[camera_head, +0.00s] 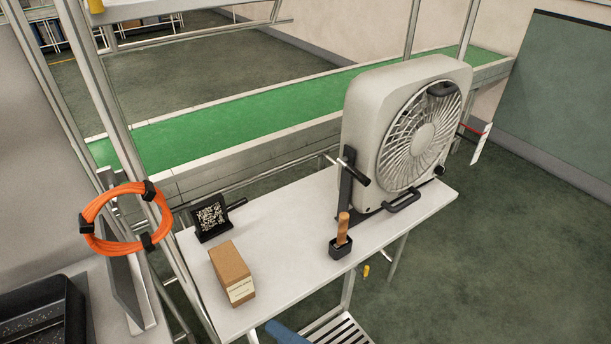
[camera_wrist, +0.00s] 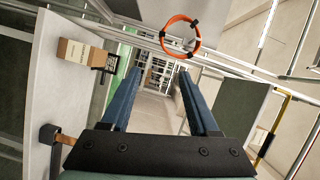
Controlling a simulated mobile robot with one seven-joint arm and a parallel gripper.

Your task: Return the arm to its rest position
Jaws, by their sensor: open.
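My gripper (camera_wrist: 160,74) shows in the wrist view as two long blue fingers standing well apart, with nothing between them. In the head view only a blue tip, seemingly a finger of mine, shows at the bottom edge, below the front of the white table (camera_head: 290,235). The rest of my arm is out of sight there. In the wrist view the white table (camera_wrist: 60,25) appears on edge at the left, beside the fingers and apart from them.
An orange cable coil (camera_head: 92,215) hangs at left. A green conveyor (camera_head: 240,112) runs behind. Floor at right is clear.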

